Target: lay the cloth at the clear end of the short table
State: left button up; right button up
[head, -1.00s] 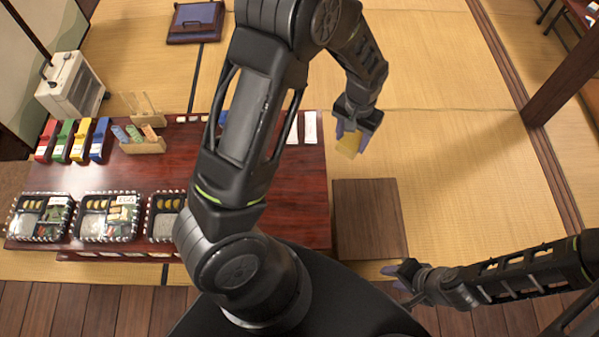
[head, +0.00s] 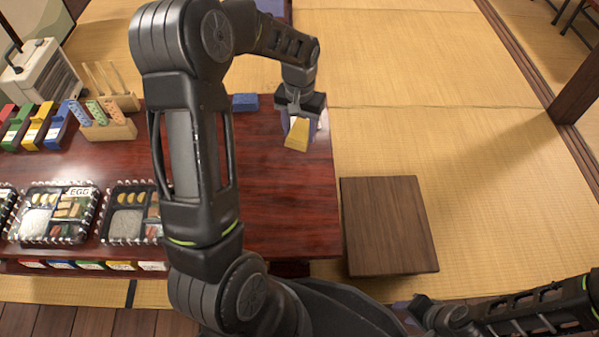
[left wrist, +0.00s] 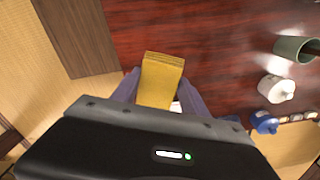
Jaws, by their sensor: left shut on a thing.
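My left gripper (head: 299,118) is shut on a folded yellow cloth (head: 297,136). It holds the cloth over the right end of the dark red table (head: 285,210); whether the cloth touches the top I cannot tell. In the left wrist view the cloth (left wrist: 161,82) is between the two purple fingers, with bare red tabletop (left wrist: 200,40) ahead of it. My right gripper (head: 408,309) is low at the right, in front of the small brown square table (head: 388,225); its fingers are too small and partly hidden to read.
Bento boxes (head: 55,212), colored boxes (head: 40,130) and a wooden holder (head: 108,128) stand on the red table's left side. The left wrist view shows a grey-green cup (left wrist: 293,48) and a white pot (left wrist: 275,88). The small table is bare.

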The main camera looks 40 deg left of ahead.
pick_arm(q)
jog(key=shift+a, duration=0.15)
jog(key=b, duration=0.2)
send_over(299, 162)
jog(key=shift+f, duration=2.6)
jog(key=shift+f, duration=0.1)
jog(key=shift+f+b, duration=1.05)
jog(key=shift+f, duration=1.35)
jog(key=shift+f, duration=0.15)
jog(key=o, duration=1.3)
